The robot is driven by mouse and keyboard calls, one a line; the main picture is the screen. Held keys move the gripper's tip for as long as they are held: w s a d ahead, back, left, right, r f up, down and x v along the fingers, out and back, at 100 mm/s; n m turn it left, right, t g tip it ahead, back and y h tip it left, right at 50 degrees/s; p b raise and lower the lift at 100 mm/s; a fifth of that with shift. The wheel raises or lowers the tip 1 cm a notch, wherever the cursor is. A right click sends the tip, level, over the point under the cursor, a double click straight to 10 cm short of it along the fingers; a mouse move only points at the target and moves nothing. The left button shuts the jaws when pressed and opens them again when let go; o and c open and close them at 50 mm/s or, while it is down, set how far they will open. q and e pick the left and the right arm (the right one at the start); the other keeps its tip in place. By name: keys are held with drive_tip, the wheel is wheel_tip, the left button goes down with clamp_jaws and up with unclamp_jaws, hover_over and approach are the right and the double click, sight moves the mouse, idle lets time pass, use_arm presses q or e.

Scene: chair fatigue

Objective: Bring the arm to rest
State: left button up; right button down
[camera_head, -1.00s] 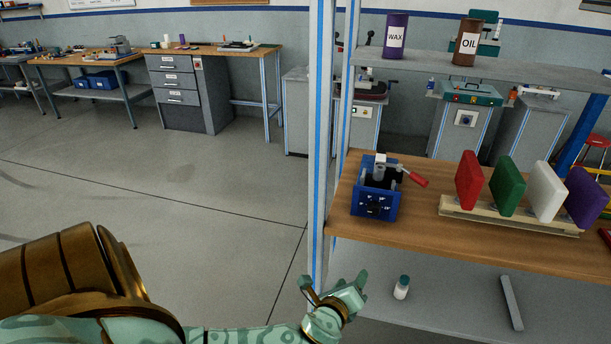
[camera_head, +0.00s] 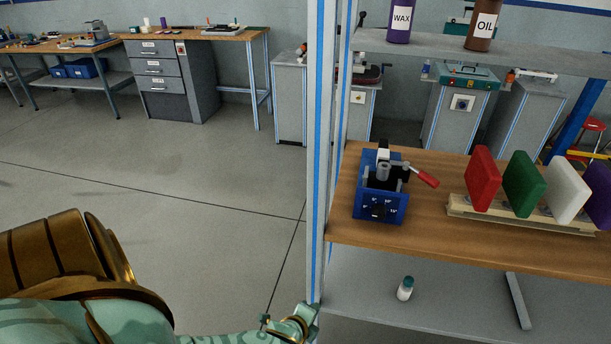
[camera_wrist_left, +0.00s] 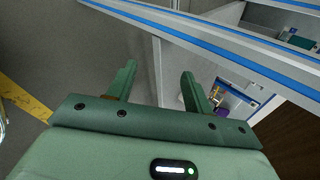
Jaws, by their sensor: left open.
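My left arm comes in at the lower left of the head view, and its gripper (camera_head: 291,322) is low beside the foot of the grey and blue shelf post (camera_head: 321,150). In the left wrist view the two green fingers of the left gripper (camera_wrist_left: 158,84) stand apart with nothing between them. A grey and blue frame bar (camera_wrist_left: 215,38) crosses beyond the fingertips. My right gripper is not in view.
A wooden bench (camera_head: 430,240) right of the post carries a blue device (camera_head: 380,190) with a red-tipped lever and several coloured blocks (camera_head: 482,178) in a rack. A small white bottle (camera_head: 405,290) stands on the lower shelf. Open floor (camera_head: 180,190) lies left of the post.

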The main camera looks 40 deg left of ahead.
use_arm(q)
drive_tip(key=shift+s+a+f, duration=0.2)
drive_tip(key=shift+s+f, duration=0.05)
drive_tip(key=shift+f, duration=0.2)
idle(0.3)
